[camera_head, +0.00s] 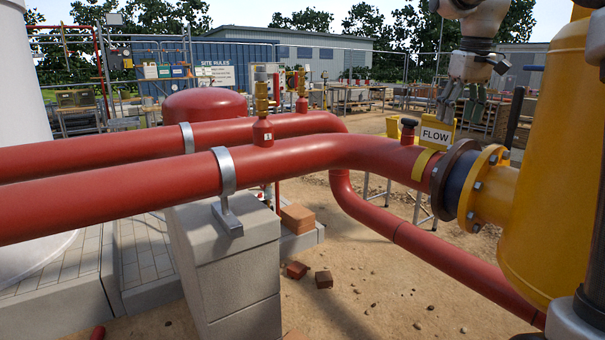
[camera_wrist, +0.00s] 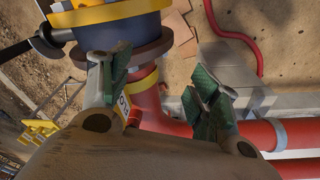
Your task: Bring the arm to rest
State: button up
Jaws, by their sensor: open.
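My gripper (camera_head: 461,108) hangs fingers down at the upper right of the head view, on my grey arm, beside the yellow vessel. It holds nothing that I can see. In the wrist view, my gripper (camera_wrist: 158,100) shows its two green-padded fingers spread apart, with the red pipe (camera_wrist: 150,98) and the dark flange (camera_wrist: 122,55) visible beyond them. In the head view, the yellow FLOW sign (camera_head: 436,135) appears just below and left of the fingertips. I cannot tell the exact distance between them.
Two thick red pipes (camera_head: 110,190) cross the head view, one on a concrete block (camera_head: 225,265). A bolted flange (camera_head: 456,180) joins the front pipe to the yellow vessel (camera_head: 550,150). Bare sandy ground (camera_head: 400,290) lies below.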

jog(key=s+f+t, duration=0.1)
jog(key=s+f, duration=0.3)
jog(key=s, duration=0.6)
jog(key=s+f+m+t, duration=0.1)
jog(key=s+f, duration=0.4)
jog(key=s, duration=0.4)
jog(key=s+a+f+m, duration=0.1)
jog(key=s+f, duration=0.4)
jog(key=s, duration=0.5)
jog(key=shift+s+f+t, duration=0.15)
jog(key=shift+s+t, duration=0.15)
jog(key=shift+t, duration=0.1)
